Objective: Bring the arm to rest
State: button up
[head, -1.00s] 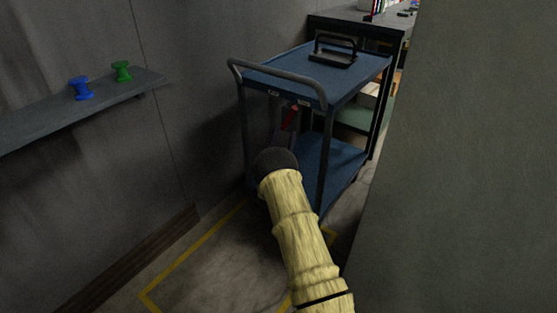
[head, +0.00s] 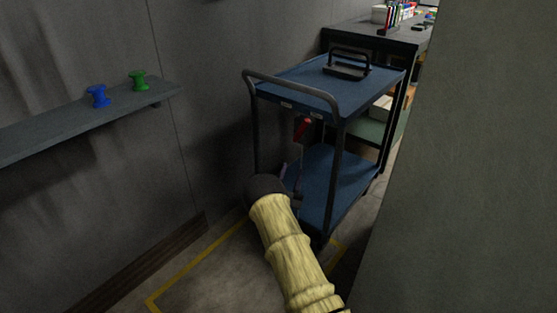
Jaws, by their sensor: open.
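My arm, in a yellowish sleeve, reaches up from the bottom of the head view and ends in a dark wrist. My gripper (head: 291,186) is mostly hidden beyond this wrist; only small parts show at its right side, in front of the blue trolley (head: 325,180). The jaws are open, and I see nothing held between them. The arm is low, in front of the trolley's near end; I cannot tell how far apart they are.
A black-handled item (head: 347,66) lies on the trolley's top. A red item (head: 303,128) shows under it. A wall shelf (head: 90,118) at left holds a blue spool (head: 98,96) and a green spool (head: 138,80). A grey panel (head: 480,170) blocks the right. A workbench (head: 375,36) stands behind.

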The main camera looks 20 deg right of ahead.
jog(key=w+r+n+g+y, duration=0.3)
jog(key=w+r+g+y, duration=0.1)
jog(key=y, duration=0.3)
jog(key=s+a+n+g+y, duration=0.3)
jog(key=s+a+y, duration=0.2)
jog(key=s, duration=0.1)
jog(key=s+a+r+n+g+y, duration=0.15)
jog(key=s+a+n+g, duration=0.3)
jog(key=s, duration=1.05)
jog(key=s+a+n+g+y, duration=0.3)
jog(key=s+g, duration=0.3)
jog(key=s, duration=0.9)
jog(key=w+p+v, duration=0.2)
jog(key=p+v, duration=0.9)
jog(key=w+r+p+v, duration=0.1)
jog(key=w+p+v, duration=0.2)
jog(key=p+v, duration=0.8)
jog(key=w+r+p+v, duration=0.1)
jog(key=w+p+v, duration=0.2)
jog(key=p+v, duration=0.9)
jog(key=shift+s+p, duration=0.2)
jog(key=shift+p, duration=0.5)
jog(key=shift+a+f, duration=0.1)
